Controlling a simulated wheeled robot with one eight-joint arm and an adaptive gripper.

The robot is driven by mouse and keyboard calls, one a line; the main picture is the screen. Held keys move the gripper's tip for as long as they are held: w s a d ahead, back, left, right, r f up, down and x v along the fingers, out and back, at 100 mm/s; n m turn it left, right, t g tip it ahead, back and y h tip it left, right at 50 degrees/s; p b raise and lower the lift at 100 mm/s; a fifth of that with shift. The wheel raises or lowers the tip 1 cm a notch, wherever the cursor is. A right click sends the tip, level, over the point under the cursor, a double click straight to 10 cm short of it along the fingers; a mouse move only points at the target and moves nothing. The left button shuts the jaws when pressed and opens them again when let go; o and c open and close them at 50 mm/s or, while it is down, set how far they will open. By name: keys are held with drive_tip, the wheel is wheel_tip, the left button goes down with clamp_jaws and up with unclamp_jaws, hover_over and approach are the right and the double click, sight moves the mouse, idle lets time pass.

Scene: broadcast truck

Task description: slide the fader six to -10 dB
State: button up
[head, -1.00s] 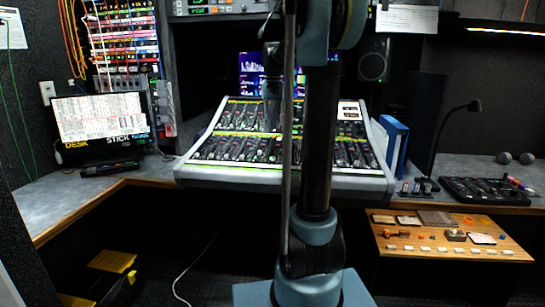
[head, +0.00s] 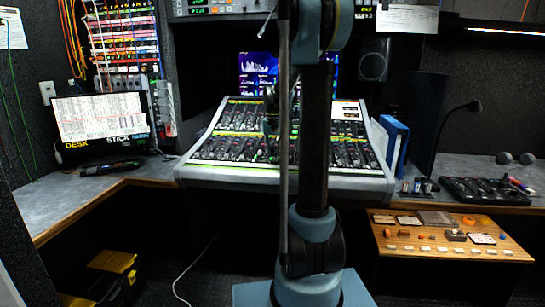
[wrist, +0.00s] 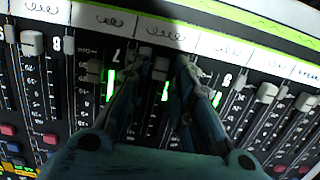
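The sloped mixing console (head: 290,178) stands in the middle of the head view, with my arm in front of part of it. In the wrist view, my gripper (wrist: 163,62) points at a row of faders and its two fingers are apart. A light fader cap (wrist: 160,69) shows between the fingertips, in the strip between the ones marked 7 and what looks like 5. I cannot tell whether either finger touches it. The fingers hide much of its slot and the dB scale beside it. In the head view, my gripper is too dark and small to make out.
Coloured buttons (wrist: 50,138) lie below left. A blue binder (head: 393,145) stands at the console's right end.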

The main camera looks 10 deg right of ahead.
sight(275, 148)
drive_tip(key=shift+f, duration=0.15)
clamp_jaws()
drive_tip(key=shift+w+d+r, duration=0.15)
drive_tip(key=shift+w+d, duration=0.15)
drive_tip(key=shift+w, duration=0.55)
drive_tip(key=shift+w+d+r, duration=0.1)
drive_tip(key=shift+w+d, duration=0.15)
drive_tip(key=shift+w, duration=0.6)
drive_tip(key=shift+w+d+r, duration=0.15)
drive_tip(key=shift+w+d, duration=0.15)
drive_tip(key=shift+w, duration=0.55)
unclamp_jaws()
